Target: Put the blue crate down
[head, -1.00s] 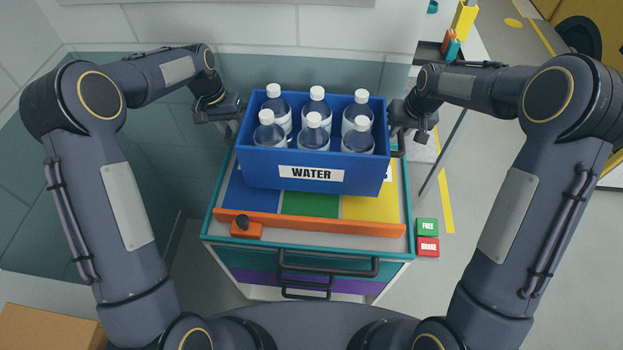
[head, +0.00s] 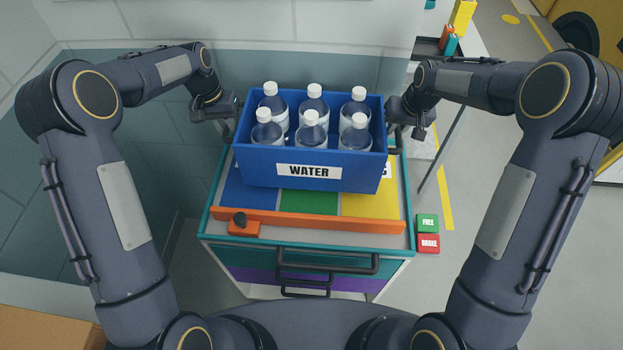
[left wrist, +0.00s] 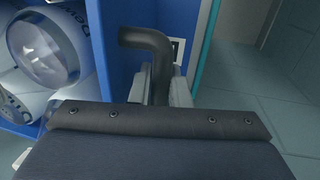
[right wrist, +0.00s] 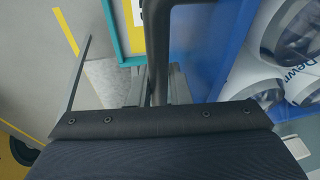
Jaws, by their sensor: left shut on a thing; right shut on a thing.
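The blue crate (head: 262,171) with a WATER label holds several white-capped bottles (head: 311,125). It is level over the rear part of a cart top (head: 300,235) with blue, green and yellow panels. I cannot tell whether its underside touches the panels. My left gripper (head: 233,113) is shut on the crate's dark left handle, which shows in the left wrist view (left wrist: 150,42). My right gripper (head: 394,120) is shut on the right handle, seen in the right wrist view (right wrist: 158,45). The crate hides the rear of the panels and part of a yellow-panel label.
An orange bar (head: 310,220) with a small knob block (head: 243,226) runs along the cart's front. Green FREE (head: 427,223) and red BRAKE (head: 428,243) buttons sit at its right. A tiled wall is behind; a side table (head: 470,60) with small items stands back right.

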